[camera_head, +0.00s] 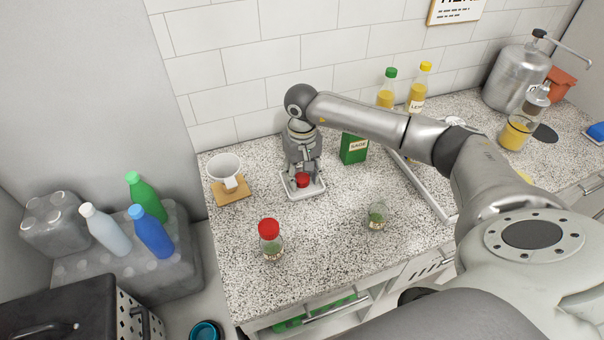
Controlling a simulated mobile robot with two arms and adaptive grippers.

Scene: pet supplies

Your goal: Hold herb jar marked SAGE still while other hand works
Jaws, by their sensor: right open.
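A glass jar with a red lid (269,232) stands upright near the counter's front left, with greenish contents. A second glass jar (377,215) stands to its right with no lid visible. The lettering on both jars is too small to read. A green packet (354,148) marked SAGE stands farther back. My right gripper (303,173) points down, open, over a small white tray (305,193) with a red lid-like piece (303,180) on it. The fingers are close around or just above the red piece; contact cannot be told. My left gripper is out of view.
Two yellow bottles (385,92) (418,91) stand at the back wall. A metal dispenser (514,76) stands at the far right. The speckled counter (325,235) between the jars is clear.

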